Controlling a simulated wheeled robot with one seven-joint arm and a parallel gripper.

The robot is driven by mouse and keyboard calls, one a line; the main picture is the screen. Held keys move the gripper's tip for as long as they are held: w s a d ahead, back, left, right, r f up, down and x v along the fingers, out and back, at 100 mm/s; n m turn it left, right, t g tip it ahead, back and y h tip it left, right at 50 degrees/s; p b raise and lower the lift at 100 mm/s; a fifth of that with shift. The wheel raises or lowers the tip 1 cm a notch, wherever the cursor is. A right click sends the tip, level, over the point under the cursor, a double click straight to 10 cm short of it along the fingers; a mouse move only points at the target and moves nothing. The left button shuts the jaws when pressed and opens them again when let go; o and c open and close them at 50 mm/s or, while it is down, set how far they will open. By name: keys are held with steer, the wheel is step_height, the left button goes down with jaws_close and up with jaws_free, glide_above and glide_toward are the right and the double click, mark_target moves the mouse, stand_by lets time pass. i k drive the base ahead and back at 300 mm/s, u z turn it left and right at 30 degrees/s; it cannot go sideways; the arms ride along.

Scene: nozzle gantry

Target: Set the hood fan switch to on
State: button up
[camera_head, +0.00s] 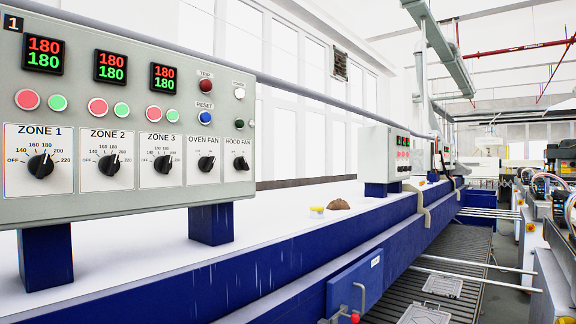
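The hood fan switch (241,163) is a black rotary knob on a white plate labelled HOOD FAN, at the lower right end of the grey control panel (120,195). Its position marks are too small to read, so I cannot tell its setting. The similar oven fan knob (206,163) is just left of it. My gripper is not in view.
The panel also holds three zone dials, such as the Zone 3 dial (163,165), lit buttons and displays reading 180. It stands on blue posts (211,224) above a white surface (150,262). A brown lump (339,204) lies there.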

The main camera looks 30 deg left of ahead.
mark_target(240, 163)
steer(key=u, duration=0.65)
steer(key=i, duration=0.95)
steer(key=u, duration=0.8)
